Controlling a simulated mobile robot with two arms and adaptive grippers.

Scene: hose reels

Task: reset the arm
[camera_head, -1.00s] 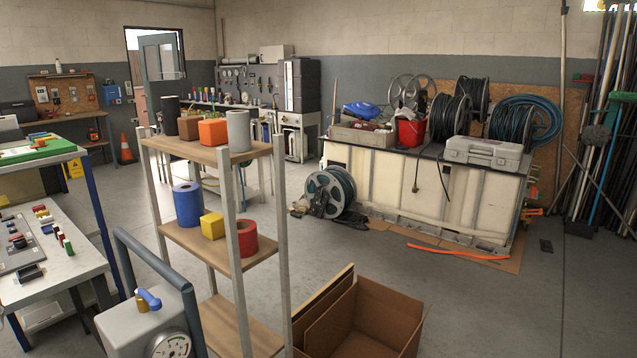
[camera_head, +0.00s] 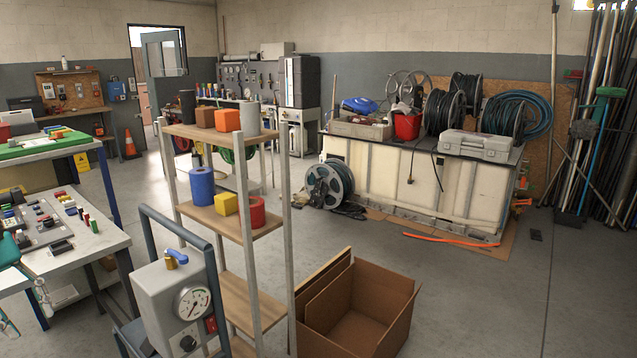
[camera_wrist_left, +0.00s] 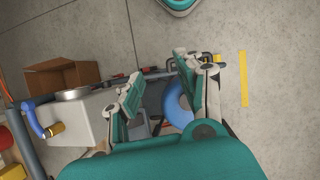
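My left gripper (camera_head: 27,312) shows at the left edge of the head view, beside the workbench with the small coloured parts. It is teal and pale, and only partly in the picture. In the left wrist view the same gripper (camera_wrist_left: 160,76) has its two fingers spread apart with nothing held between them. A grey machine box with a gauge (camera_head: 180,300) stands to its right, and the box also shows in the wrist view (camera_wrist_left: 84,117). A blue ring-shaped thing (camera_wrist_left: 178,103) lies beyond the fingers. My right gripper is in neither view.
A wooden shelf rack (camera_head: 222,135) holds coloured cylinders and blocks. An open cardboard box (camera_head: 385,310) stands on the floor to its right. The workbench (camera_head: 85,248) is at left. Hose reels (camera_head: 445,112) stand on the back cabinet (camera_head: 400,185).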

